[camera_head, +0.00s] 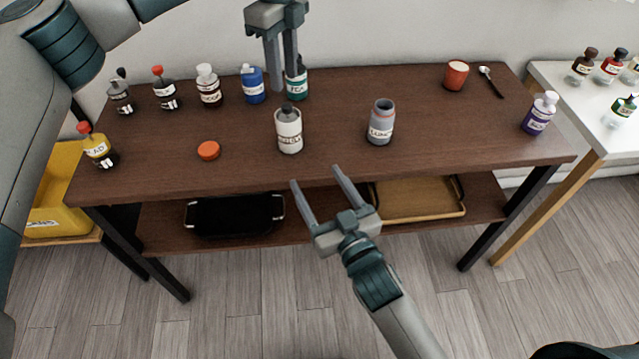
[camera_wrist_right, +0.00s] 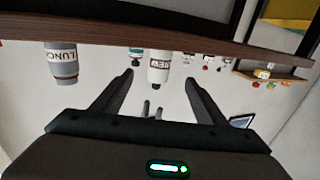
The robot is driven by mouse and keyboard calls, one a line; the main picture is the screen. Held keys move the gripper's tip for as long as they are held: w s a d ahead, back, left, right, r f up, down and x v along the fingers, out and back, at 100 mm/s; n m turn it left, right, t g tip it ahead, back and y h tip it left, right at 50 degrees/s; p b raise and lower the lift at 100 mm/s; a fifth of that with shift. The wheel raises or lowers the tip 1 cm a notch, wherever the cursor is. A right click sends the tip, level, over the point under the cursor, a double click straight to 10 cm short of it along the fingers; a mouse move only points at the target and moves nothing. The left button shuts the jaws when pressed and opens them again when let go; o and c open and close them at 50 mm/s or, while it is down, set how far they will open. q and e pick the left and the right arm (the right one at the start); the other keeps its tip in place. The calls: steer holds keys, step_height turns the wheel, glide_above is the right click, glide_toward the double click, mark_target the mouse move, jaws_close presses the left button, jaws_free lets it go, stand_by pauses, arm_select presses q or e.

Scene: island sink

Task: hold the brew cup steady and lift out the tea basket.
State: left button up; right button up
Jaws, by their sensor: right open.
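The white brew cup (camera_head: 289,133) stands upright near the middle of the brown table. A dark knob (camera_head: 287,107) shows at its top, seemingly the tea basket's; the basket itself is hidden inside. My left gripper (camera_head: 284,86) points down above and behind the cup, fingers apart and empty. My right gripper (camera_head: 315,175) is open and empty in front of the table edge, apart from the cup. In the right wrist view, which is upside down, the brew cup (camera_wrist_right: 160,66) and its knob (camera_wrist_right: 157,89) appear between the open fingers, farther off.
A grey lunch jar (camera_head: 381,123) stands right of the cup, and an orange lid (camera_head: 208,150) lies to its left. Several bottles, including a blue one (camera_head: 253,86) and a green one (camera_head: 299,86), line the back. The table's front centre is clear.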

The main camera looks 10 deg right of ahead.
mark_target(293, 140)
steer(key=x, duration=1.7)
steer(key=shift+w, duration=0.2)
steer(key=c, duration=1.2)
stand_by(0.3)
